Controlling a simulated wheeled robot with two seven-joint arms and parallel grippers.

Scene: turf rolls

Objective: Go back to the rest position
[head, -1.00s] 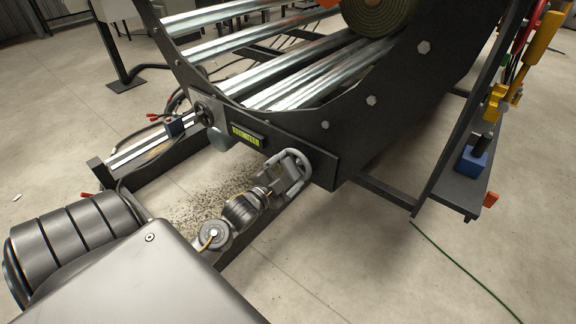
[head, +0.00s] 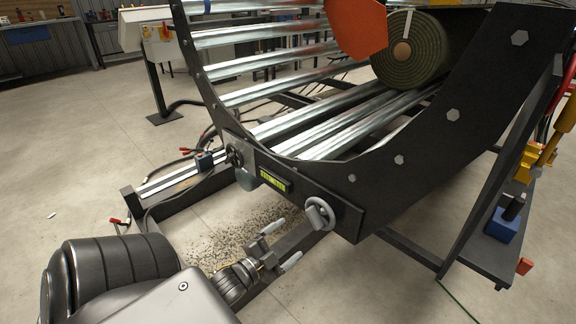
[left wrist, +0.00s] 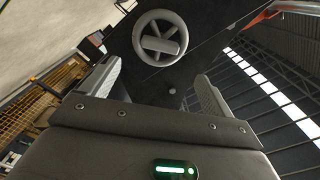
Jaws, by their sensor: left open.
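My left gripper (head: 284,243) is open and empty, just in front of the machine's grey handwheel (head: 319,213). In the left wrist view the handwheel (left wrist: 160,53) shows beyond the two spread fingers (left wrist: 157,74), with a gap between. The handwheel sits on the dark side plate (head: 375,200) of the roller machine. A green turf roll (head: 425,62) lies on the metal rollers (head: 340,130). My right gripper is not in view.
An orange plate (head: 357,30) hangs over the rollers. A small yellow-green display (head: 273,181) and a dark knob (head: 235,155) are left of the handwheel. Low dark frame rails and dark crumbs (head: 240,225) lie below. A tool-laden side rack (head: 503,222) stands at right. Open floor is at left.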

